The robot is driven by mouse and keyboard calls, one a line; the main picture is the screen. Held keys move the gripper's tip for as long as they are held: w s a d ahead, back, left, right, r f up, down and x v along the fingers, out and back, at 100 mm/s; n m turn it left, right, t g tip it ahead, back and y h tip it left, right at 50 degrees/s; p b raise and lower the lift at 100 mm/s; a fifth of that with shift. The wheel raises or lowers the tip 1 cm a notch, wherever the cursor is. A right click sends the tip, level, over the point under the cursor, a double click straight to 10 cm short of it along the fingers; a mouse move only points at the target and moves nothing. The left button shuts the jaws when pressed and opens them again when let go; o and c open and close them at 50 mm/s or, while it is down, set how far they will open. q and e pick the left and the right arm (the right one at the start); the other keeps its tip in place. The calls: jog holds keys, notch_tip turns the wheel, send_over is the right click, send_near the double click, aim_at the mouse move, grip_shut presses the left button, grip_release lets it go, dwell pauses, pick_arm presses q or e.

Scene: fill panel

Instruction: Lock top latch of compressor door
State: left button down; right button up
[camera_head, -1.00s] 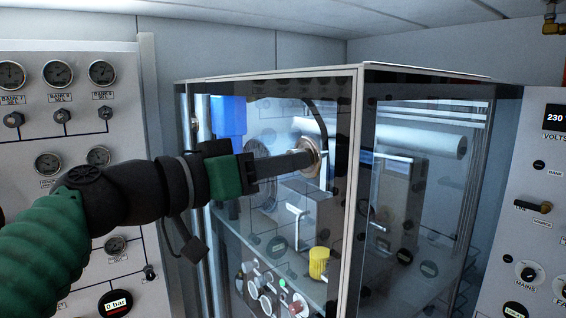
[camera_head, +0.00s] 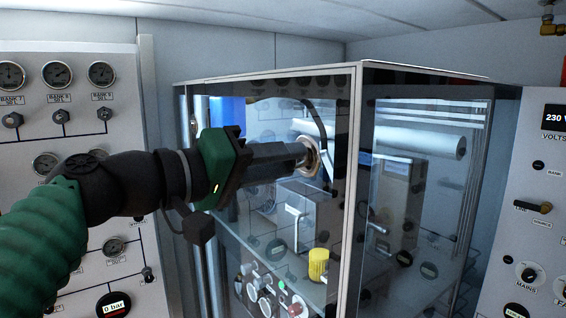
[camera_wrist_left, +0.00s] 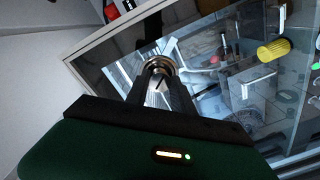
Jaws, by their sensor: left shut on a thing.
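The compressor door (camera_head: 340,200) is a clear panel in a light metal frame on the cabinet, and it looks shut. The top latch (camera_head: 310,160) is a round metal fitting high on the door near its right frame edge. My left gripper (camera_head: 305,157) is at this latch, with its fingers shut on the latch's central part. In the left wrist view the two fingers (camera_wrist_left: 158,98) meet at the round latch (camera_wrist_left: 158,68). The fingers cover much of the latch's middle. My right gripper does not show.
A yellow knob (camera_head: 318,264) shows low behind the clear panel. A gauge panel (camera_head: 75,130) stands at the left and a control panel (camera_head: 535,200) at the right. The cabinet's front corner post (camera_head: 352,200) is close right of the latch.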

pick_arm(q)
jog(key=n+p, duration=0.2)
jog(key=n, duration=0.8)
jog(key=shift+w+g, duration=0.1)
jog(key=shift+g, duration=0.2)
jog(key=shift+f, duration=0.1)
dwell(0.3)
jog(key=c, duration=1.3)
grip_release()
jog(key=shift+c, duration=0.2)
jog(key=shift+o, duration=1.2)
jog(key=shift+a, duration=0.1)
jog(key=shift+w+a, duration=0.1)
jog(key=shift+w, duration=0.05)
